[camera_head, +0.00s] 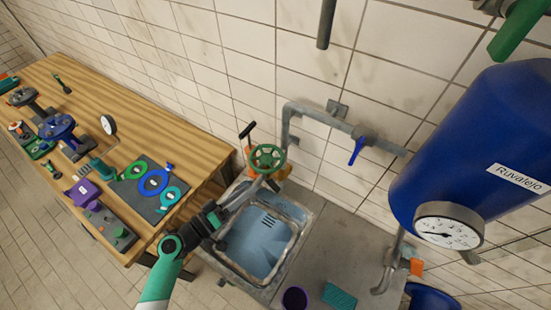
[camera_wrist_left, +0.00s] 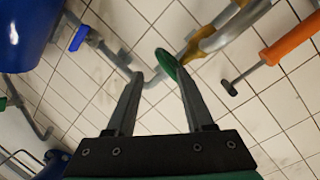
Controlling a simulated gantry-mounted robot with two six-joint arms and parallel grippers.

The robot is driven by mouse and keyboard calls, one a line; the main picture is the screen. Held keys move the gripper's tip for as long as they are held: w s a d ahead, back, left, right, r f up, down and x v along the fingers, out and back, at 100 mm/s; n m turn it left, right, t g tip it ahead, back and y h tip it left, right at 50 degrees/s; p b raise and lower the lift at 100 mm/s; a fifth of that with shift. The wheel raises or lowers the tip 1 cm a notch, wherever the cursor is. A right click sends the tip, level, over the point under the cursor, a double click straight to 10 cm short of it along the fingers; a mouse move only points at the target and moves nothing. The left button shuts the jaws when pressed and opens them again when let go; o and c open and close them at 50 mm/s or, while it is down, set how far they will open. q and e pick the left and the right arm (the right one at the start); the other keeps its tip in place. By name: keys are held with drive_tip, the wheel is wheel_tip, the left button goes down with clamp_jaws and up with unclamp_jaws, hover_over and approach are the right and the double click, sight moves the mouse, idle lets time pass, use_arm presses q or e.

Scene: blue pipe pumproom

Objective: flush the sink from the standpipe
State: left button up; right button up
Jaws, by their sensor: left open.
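A green handwheel (camera_head: 267,157) sits on a brass valve at the grey pipe (camera_head: 287,128) above the sink. The sink (camera_head: 294,262) is a worn grey basin with bluish water or a blue floor. My left gripper (camera_head: 250,192) is open and empty, just below the handwheel and over the sink's back left edge. In the left wrist view, the handwheel (camera_wrist_left: 166,65) shows nearly edge-on beyond my open fingers (camera_wrist_left: 160,76), close to the right fingertip. Whether they touch is unclear. A blue lever (camera_head: 357,150) hangs from the same pipe. My right gripper is out of view.
A blue tank (camera_head: 460,140) with a dial gauge (camera_head: 448,226) bulges in at the right. An orange fitting with a dark bar (camera_wrist_left: 288,42) is beside the handwheel. A wooden bench (camera_head: 150,90) with valve parts fills the left. A dark cup (camera_head: 295,298) and teal sponge (camera_head: 339,296) are on the counter.

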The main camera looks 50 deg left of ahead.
sight(276, 167)
use_arm(q)
drive_tip(key=w+p, duration=0.1)
drive_tip(key=w, duration=1)
drive_tip(key=shift+w+d, duration=0.1)
drive_tip(key=shift+w, duration=0.25)
clamp_jaws()
